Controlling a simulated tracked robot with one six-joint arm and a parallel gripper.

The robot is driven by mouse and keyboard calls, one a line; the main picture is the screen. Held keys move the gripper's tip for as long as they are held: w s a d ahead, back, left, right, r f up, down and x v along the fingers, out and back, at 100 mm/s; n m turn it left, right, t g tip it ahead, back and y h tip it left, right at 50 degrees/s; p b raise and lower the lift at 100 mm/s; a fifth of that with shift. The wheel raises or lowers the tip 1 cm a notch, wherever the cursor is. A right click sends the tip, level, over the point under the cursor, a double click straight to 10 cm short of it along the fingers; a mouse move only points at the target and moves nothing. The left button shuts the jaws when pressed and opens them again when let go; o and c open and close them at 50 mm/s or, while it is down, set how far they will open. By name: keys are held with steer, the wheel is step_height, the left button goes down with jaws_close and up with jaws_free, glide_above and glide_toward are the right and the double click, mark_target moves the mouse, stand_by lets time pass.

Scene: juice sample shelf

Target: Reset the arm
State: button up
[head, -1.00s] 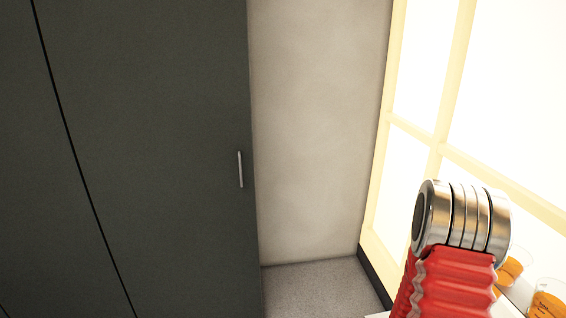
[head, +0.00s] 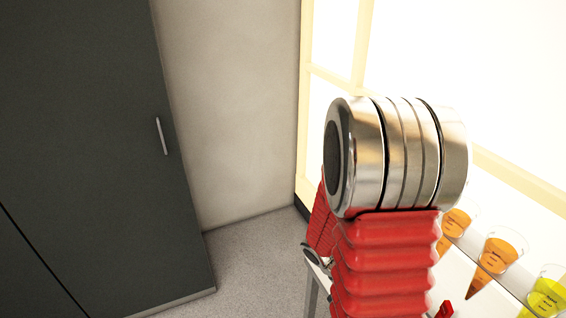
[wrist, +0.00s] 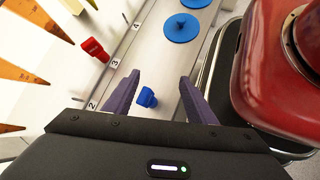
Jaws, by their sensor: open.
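My gripper (wrist: 160,92) shows in the wrist view with its two purple fingers spread apart. A small blue piece (wrist: 147,97) shows in the gap between the fingers, nearer the left one, and the fingers look clear of it. In the head view my red ribbed arm with its silver joint rises at the right of centre. My gripper cannot be made out in the head view.
Cone-shaped vessels with orange (head: 501,250) and yellow-green (head: 548,292) contents line a white shelf before a bright window. The wrist view shows a red piece (wrist: 95,49), a blue disc-shaped piece (wrist: 182,28) and numbered marks. A dark cabinet (head: 90,140) stands left; grey floor (head: 240,255) is open.

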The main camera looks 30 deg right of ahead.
steer(key=w+a+r+m+t+y, duration=0.25)
steer(key=w+a+r+t, duration=0.45)
steer(key=w+a+r, duration=0.55)
steer(key=a+r+n+t+y, duration=0.1)
steer(key=a+r+t, duration=0.5)
steer(key=a+r, duration=0.4)
steer(key=shift+w+a+r+y, duration=0.15)
steer(key=shift+a+r+y, duration=0.2)
steer(key=shift+a, duration=0.65)
